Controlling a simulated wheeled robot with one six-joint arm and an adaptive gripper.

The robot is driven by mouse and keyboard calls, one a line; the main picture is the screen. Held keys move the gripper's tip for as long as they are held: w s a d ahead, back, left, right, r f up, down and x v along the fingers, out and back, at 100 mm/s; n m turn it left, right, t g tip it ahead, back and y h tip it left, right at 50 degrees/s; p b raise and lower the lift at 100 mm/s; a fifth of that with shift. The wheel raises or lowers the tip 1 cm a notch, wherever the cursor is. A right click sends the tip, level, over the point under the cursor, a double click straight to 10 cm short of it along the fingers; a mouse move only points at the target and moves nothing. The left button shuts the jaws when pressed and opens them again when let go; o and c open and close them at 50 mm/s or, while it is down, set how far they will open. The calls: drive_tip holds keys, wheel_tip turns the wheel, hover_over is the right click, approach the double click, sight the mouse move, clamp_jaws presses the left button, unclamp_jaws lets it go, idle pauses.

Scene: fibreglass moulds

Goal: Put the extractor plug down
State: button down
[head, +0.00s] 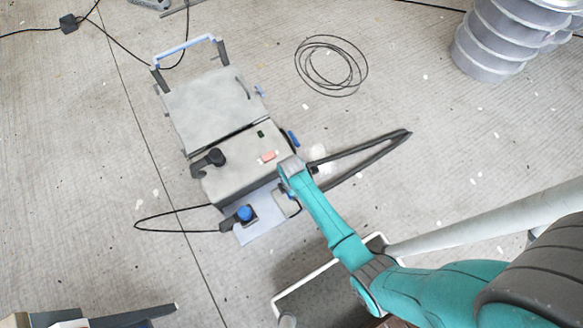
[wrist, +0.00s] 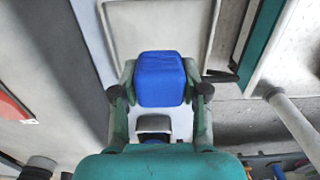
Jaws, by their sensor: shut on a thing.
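My gripper (wrist: 157,92) is shut on a blue block-shaped plug (wrist: 160,76), with one finger on each side of it in the wrist view. A pale grey surface lies behind the plug, and a grey fitting with a dark opening (wrist: 153,126) shows between my fingers. I cannot tell whether the plug touches anything. In the head view my arm reaches to the right side of the grey machine, and the held plug cannot be made out there. A blue-topped black fitting (head: 245,213) with a black cable sits on the pale plate (head: 258,232) at the machine's near end.
A coiled cable (head: 331,66) and ribbed grey ducting (head: 500,38) lie beyond. A white-framed cart (head: 305,285) stands below my arm. The left floor is mostly free.

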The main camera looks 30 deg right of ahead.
drive_tip(key=shift+f, duration=2.05)
drive_tip(key=c, duration=0.6)
unclamp_jaws()
drive_tip(key=shift+f, duration=0.1)
wheel_tip(320, 180, up, 12)
drive_tip(key=shift+r, duration=0.1)
